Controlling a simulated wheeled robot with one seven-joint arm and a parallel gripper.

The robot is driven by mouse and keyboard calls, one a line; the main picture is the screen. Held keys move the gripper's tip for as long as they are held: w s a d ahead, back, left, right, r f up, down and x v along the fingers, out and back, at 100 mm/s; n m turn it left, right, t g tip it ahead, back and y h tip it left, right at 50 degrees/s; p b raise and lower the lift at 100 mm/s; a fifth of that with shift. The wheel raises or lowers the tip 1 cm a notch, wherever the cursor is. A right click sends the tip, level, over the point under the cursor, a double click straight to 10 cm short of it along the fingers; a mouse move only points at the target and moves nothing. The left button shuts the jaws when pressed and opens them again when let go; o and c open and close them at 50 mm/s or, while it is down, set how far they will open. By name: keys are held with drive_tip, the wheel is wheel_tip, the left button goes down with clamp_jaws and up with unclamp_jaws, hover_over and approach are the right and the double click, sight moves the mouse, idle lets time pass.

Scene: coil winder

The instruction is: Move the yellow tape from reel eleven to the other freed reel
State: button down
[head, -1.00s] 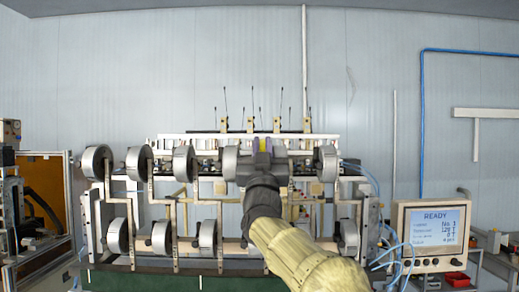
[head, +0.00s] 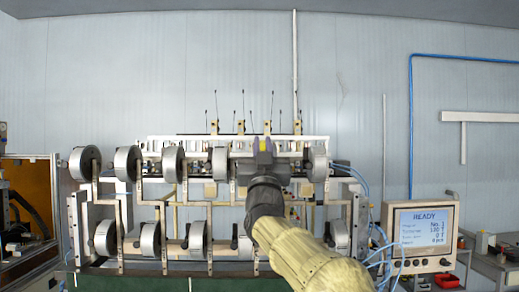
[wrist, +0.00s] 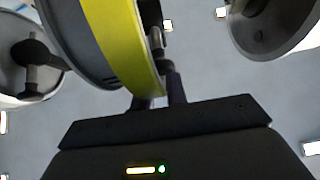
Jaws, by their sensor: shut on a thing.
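The yellow tape (wrist: 122,45) is a roll with a yellow band and a grey side face, large in the wrist view. My gripper (wrist: 162,102) is shut on it at its lower edge. In the head view the tape is a small yellow patch (head: 264,145) at the tip of my gripper (head: 262,152), in the upper row. There it is between a grey reel (head: 220,163) on the left and another reel (head: 317,163) on the right. My gripper hides most of the tape and whatever is behind it. Reel numbers are not readable.
More grey reels hang on the winder frame, such as one at upper left (head: 85,163) and one in the lower row (head: 197,240). In the wrist view, reels flank the tape at left (wrist: 22,55) and right (wrist: 270,25). A monitor (head: 420,236) reading READY stands at right.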

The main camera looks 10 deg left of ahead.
drive_tip(key=shift+w+d, duration=0.1)
drive_tip(key=shift+d, duration=0.3)
drive_tip(key=c, duration=1.7)
unclamp_jaws()
drive_tip(key=shift+s+f+b, duration=0.2)
drive_tip(key=shift+f+b, duration=0.1)
drive_tip(key=shift+b, duration=0.3)
drive_tip(key=b+v, duration=0.5)
drive_tip(key=shift+s+d+r+b, duration=0.15)
drive_tip(key=shift+r+b, duration=0.1)
drive_tip(key=shift+b, duration=0.15)
